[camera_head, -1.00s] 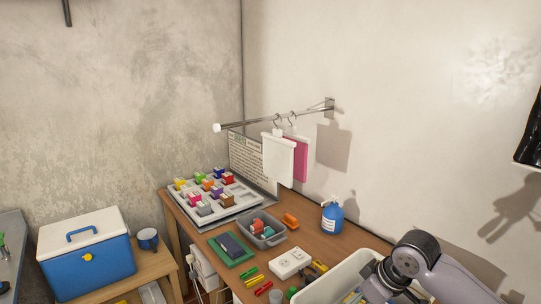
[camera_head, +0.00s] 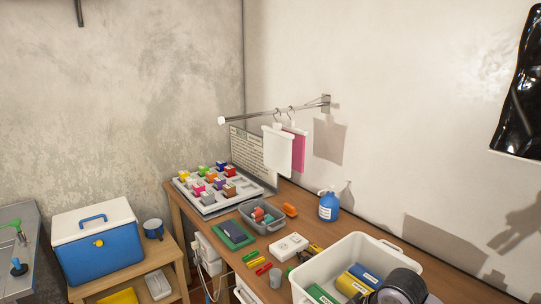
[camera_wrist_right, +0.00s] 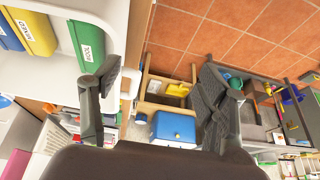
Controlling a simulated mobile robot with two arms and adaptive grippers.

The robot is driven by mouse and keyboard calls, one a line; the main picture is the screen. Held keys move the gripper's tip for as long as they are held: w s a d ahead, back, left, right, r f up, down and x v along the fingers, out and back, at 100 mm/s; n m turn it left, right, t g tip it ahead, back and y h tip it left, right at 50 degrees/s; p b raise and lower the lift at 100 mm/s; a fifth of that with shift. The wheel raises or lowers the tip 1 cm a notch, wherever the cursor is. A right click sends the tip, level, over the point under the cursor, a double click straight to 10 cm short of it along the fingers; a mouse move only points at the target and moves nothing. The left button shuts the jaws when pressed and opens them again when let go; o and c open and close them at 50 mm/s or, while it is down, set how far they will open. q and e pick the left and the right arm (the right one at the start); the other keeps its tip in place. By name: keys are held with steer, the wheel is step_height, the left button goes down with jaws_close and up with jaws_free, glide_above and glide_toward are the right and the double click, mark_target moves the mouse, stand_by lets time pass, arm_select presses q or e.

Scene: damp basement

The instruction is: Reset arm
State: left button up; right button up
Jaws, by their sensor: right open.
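My right arm shows as a dark rounded joint at the bottom right of the head view, in front of the white bin. Its fingers are out of that view. In the right wrist view my right gripper (camera_wrist_right: 160,100) is open, its two dark fingers wide apart with nothing between them. Behind the gap, farther off, are the blue cooler (camera_wrist_right: 174,127) and a wooden side table (camera_wrist_right: 150,97). My left gripper is in neither view.
A white bin (camera_head: 318,268) with coloured packs stands at the desk's right. The wooden desk (camera_head: 325,232) also carries a blue bottle (camera_head: 328,208), a grey basket (camera_head: 248,221) and a block tray (camera_head: 207,209). A rail (camera_head: 270,111) with hanging cloths juts from the wall.

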steer(key=s+a+f+m, duration=0.1)
steer(key=s+a+f, duration=0.3)
steer(key=s+f, duration=0.5)
steer(key=s+d+m+h, duration=0.1)
steer(key=s+d+m, duration=0.25)
steer(key=s, duration=0.45)
steer(key=s+d+m+h, duration=0.2)
steer(key=s+d, duration=0.3)
steer(key=s, duration=0.4)
step_height(320, 180, down, 33)
steer(key=s+g+b, duration=0.1)
steer(key=b, duration=0.5)
arm_select(q)
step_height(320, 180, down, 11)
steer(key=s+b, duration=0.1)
steer(key=b, duration=0.3)
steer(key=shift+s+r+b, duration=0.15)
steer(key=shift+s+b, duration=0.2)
arm_select(e)
steer(key=s+d+f+g, duration=0.1)
steer(key=s+d+f, duration=0.2)
steer(key=s+f, duration=1.4)
step_height(320, 180, down, 4)
steer(key=shift+n, duration=0.45)
steer(key=shift+c, duration=0.5)
